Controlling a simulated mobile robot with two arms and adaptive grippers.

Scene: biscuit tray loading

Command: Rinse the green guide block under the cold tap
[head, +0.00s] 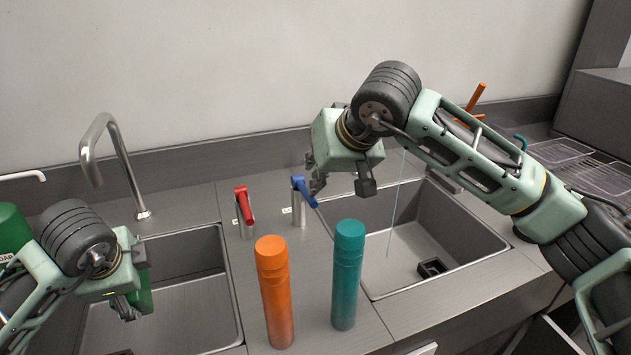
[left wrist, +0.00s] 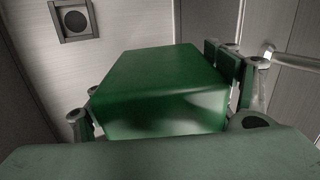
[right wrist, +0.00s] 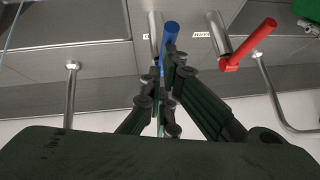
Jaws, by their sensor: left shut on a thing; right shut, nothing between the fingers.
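My left gripper (head: 128,304) is shut on the green guide block (head: 143,292) over the left sink. The block fills the middle of the left wrist view (left wrist: 165,90), between the fingers. My right gripper (head: 342,184) is shut and empty, just right of the blue tap lever (head: 304,191). The right wrist view shows its closed fingers (right wrist: 172,62) close to the blue lever (right wrist: 170,35); contact is unclear. The red tap lever (head: 245,204) stands to the left. A thin water stream (head: 393,215) falls into the right sink (head: 460,262); its spout is hidden by my right arm.
A curved metal spout (head: 118,150) stands behind the left sink (head: 232,300). An orange cylinder (head: 275,295) and a teal cylinder (head: 346,280) stand upright on the counter between the sinks. A wire rack (head: 585,160) lies at the right. A green container (head: 12,228) is at the left edge.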

